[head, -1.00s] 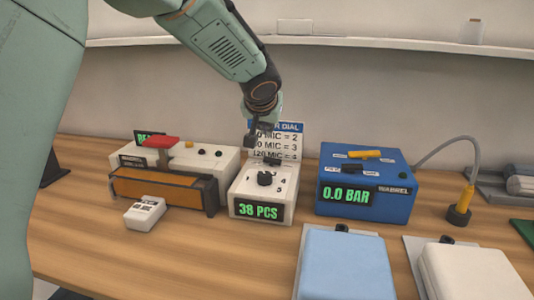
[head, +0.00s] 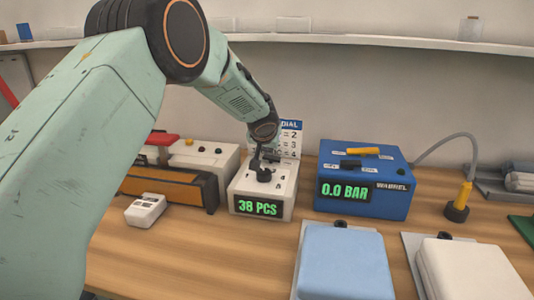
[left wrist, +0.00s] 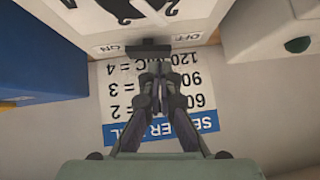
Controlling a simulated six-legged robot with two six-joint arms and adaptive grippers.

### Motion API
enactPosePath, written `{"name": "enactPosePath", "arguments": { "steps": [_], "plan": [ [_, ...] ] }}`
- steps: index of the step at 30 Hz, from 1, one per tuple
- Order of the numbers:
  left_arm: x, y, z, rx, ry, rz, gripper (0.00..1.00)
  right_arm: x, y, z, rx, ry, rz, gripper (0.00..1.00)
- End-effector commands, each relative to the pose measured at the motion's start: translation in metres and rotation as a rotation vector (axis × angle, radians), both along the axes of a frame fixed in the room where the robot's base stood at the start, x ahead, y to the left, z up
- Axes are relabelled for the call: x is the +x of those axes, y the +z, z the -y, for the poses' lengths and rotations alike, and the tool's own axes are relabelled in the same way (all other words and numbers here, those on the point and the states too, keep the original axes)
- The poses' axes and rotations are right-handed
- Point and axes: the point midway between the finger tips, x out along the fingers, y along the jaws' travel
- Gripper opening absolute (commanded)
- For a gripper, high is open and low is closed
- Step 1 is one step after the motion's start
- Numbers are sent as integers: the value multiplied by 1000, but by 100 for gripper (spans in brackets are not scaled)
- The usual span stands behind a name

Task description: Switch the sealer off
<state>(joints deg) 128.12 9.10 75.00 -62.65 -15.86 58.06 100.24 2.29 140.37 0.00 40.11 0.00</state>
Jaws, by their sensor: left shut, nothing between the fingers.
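The white dial unit (head: 238,189) stands on the bench with a green "38 PCS" display (head: 258,208) and a black dial knob (head: 264,175) on its sloped top. In the left wrist view, its rear part shows a dark switch (left wrist: 148,46) between the ON label (left wrist: 110,47) and the OFF label (left wrist: 187,37). My left gripper (head: 258,158) is shut and empty, low over the back of the dial unit. In the left wrist view my left gripper (left wrist: 156,68) has its tips close to the switch; contact cannot be told. The right gripper is out of view.
A dial card (head: 291,138) stands behind the unit. A blue box (head: 365,205) reading "0.0 BAR" is to its right. A device with an orange bar (head: 170,188) and red handle (head: 163,139) is left. A small white block (head: 145,210) and pale blue pad (head: 345,262) lie in front.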

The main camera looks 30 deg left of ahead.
Motion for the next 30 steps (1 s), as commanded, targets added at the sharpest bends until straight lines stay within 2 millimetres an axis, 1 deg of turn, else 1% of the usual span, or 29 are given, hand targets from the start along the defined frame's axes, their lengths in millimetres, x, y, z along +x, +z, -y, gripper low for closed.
{"name": "enactPosePath", "arguments": {
  "steps": [1,3,15,19,21,30],
  "plan": [
    [0,-5,-1,0,0,0,0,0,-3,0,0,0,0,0],
    [0,-8,-1,-1,-1,0,0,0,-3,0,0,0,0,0],
    [0,-9,-1,-4,0,1,0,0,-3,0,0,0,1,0],
    [-1,-15,-4,-55,2,12,0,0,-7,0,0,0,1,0],
    [-2,-19,-6,-91,2,24,0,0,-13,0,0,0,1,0],
    [-2,-18,-3,-82,-1,17,0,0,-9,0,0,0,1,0]
  ]
}}
